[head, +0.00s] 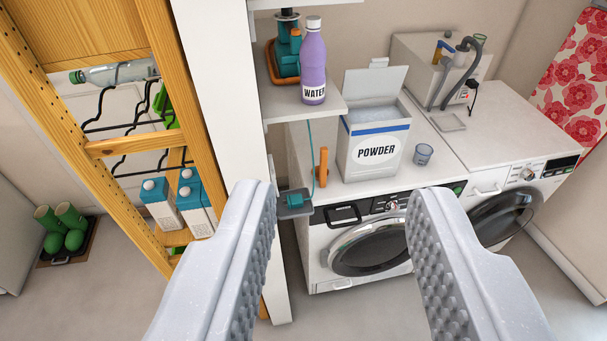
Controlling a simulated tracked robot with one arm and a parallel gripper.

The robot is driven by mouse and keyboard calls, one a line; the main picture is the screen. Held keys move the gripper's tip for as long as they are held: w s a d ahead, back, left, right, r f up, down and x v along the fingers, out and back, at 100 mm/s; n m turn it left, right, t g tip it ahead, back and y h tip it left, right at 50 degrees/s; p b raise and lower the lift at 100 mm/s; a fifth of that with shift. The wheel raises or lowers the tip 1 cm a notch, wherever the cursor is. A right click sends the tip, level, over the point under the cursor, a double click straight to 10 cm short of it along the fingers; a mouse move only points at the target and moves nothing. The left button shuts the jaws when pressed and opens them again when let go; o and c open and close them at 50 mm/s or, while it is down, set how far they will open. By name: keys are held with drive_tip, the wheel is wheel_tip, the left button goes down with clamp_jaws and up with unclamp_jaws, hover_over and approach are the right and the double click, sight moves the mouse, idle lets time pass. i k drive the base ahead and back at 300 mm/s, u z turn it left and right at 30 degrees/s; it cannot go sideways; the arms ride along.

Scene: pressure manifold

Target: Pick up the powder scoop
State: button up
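A white box labelled POWDER (375,152), with a blue band, stands on the counter with its lid up and pale powder inside. A small clear cup with blue marks (422,154) stands on the counter just right of the box. An orange upright piece (320,168) is left of the box, at the counter's edge. I cannot tell for sure which of these small things is the powder scoop. My gripper (343,195) is open and empty, its two ridged grey fingers wide apart in the foreground, short of the counter.
A purple WATER bottle (313,62) stands on a shelf (300,106) beside a white upright panel (222,90). A wooden rack (120,145) is at left. A hosed device (440,70) sits behind the cup.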

sight(321, 172)
drive_tip(key=i, duration=1)
